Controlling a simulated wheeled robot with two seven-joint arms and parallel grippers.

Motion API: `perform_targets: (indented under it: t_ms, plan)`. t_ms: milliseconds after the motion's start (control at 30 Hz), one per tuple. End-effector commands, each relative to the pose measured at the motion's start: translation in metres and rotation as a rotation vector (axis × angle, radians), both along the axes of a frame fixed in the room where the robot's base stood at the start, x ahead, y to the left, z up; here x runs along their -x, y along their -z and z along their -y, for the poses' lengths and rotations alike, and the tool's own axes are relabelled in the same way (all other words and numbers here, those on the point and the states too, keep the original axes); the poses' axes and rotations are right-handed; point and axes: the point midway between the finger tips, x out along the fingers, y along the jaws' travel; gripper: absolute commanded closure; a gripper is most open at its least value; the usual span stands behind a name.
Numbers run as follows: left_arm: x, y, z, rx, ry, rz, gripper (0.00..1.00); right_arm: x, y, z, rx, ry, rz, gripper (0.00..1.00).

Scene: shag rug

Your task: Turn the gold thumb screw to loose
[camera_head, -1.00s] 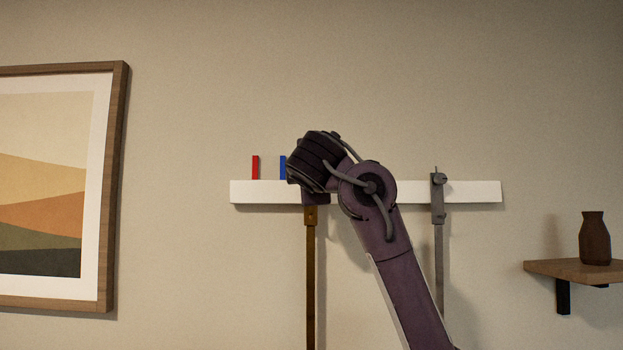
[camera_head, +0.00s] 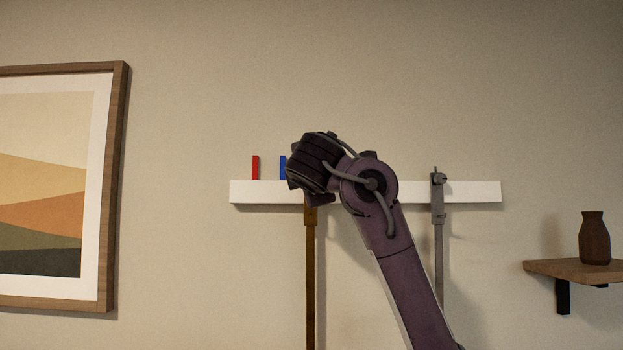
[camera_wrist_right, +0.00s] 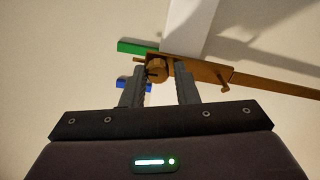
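The gold thumb screw (camera_wrist_right: 157,70) shows in the right wrist view as a round ridged knob on a gold clamp (camera_wrist_right: 200,68). My right gripper (camera_wrist_right: 160,70) is open, with one finger on each side of the screw. The left finger is close to the knob; I cannot tell if it touches. A wider gap shows on the right. In the head view the gold clamp's long bar (camera_head: 311,270) hangs down from the white ledge. My right arm hides the screw and the fingers there. My left gripper is not in view.
The white ledge (camera_head: 470,191) on the wall carries a red block (camera_head: 256,167), a blue block (camera_head: 283,167) and a grey clamp (camera_head: 438,205). A green block (camera_wrist_right: 137,47) shows in the wrist view. A vase (camera_head: 594,238) stands on a wooden shelf (camera_head: 575,270) at right.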

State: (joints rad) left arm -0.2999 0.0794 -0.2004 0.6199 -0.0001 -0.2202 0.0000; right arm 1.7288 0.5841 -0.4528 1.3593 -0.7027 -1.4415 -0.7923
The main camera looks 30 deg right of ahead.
Motion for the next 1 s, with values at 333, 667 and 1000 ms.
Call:
perform_targets:
  t_ms: [333, 667, 1000]
  plan:
    - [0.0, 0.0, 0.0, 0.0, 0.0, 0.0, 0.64, 0.001, -0.001, 0.0, -0.002, -0.002, 0.004, 0.57]
    - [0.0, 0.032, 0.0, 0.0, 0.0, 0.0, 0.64, 0.033, 0.004, -0.022, -0.003, -0.007, 0.009, 0.57]
    - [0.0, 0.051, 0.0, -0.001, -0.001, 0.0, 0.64, 0.066, 0.0, -0.041, -0.001, -0.002, 0.004, 0.57]
